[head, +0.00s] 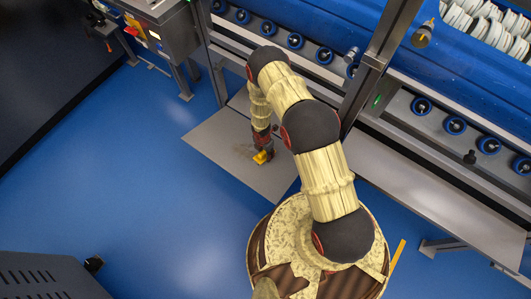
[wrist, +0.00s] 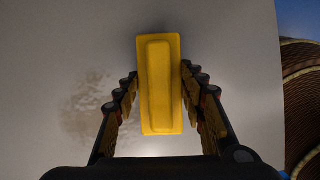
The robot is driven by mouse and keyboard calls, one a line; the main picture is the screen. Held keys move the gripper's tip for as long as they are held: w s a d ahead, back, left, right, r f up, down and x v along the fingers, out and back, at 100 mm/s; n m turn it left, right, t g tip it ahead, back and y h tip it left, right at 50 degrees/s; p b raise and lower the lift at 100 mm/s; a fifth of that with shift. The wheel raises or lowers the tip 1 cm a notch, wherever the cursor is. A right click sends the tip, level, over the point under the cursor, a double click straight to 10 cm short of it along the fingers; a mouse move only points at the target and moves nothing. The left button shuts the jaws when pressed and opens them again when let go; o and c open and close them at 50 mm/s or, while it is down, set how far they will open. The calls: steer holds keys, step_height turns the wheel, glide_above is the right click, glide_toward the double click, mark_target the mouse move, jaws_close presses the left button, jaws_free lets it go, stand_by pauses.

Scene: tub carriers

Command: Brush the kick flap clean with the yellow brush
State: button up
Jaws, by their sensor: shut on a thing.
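The yellow brush (wrist: 160,85) is between the two fingers of my gripper (wrist: 160,90), which is shut on it. In the head view the brush (head: 262,157) shows as a small yellow piece under my gripper (head: 265,150), over the kick flap. The kick flap (head: 225,137) is a grey metal plate low in front of the machine. In the wrist view the flap (wrist: 60,50) fills most of the background, with a brownish speckled smudge (wrist: 88,105) left of the brush. I cannot tell whether the bristles touch the flap.
Blue rollers (head: 295,41) line the machine behind the flap, and a steel post (head: 375,65) stands right of my arm. Another grey flap (head: 430,185) lies to the right. A control cabinet (head: 160,35) stands at the upper left. The blue floor (head: 130,190) is open at left.

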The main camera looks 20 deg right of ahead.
steer(key=shift+w+a+r+p, duration=0.15)
steer(key=shift+w+a+p, duration=0.45)
steer(key=shift+w+p, duration=0.3)
steer(key=shift+w+a+f, duration=0.2)
steer(key=shift+w+a, duration=0.8)
steer(key=shift+w, duration=0.25)
steer(key=shift+w+a+f+b, duration=0.1)
steer(key=shift+w+a+b, duration=0.25)
steer(key=shift+w+a, duration=0.35)
steer(key=shift+w+a+b, duration=0.35)
steer(key=shift+w+a, duration=0.1)
steer(key=shift+w, duration=0.4)
steer(key=shift+w+a+b, duration=0.3)
steer(key=shift+w+a, duration=0.05)
steer(key=shift+w, duration=0.2)
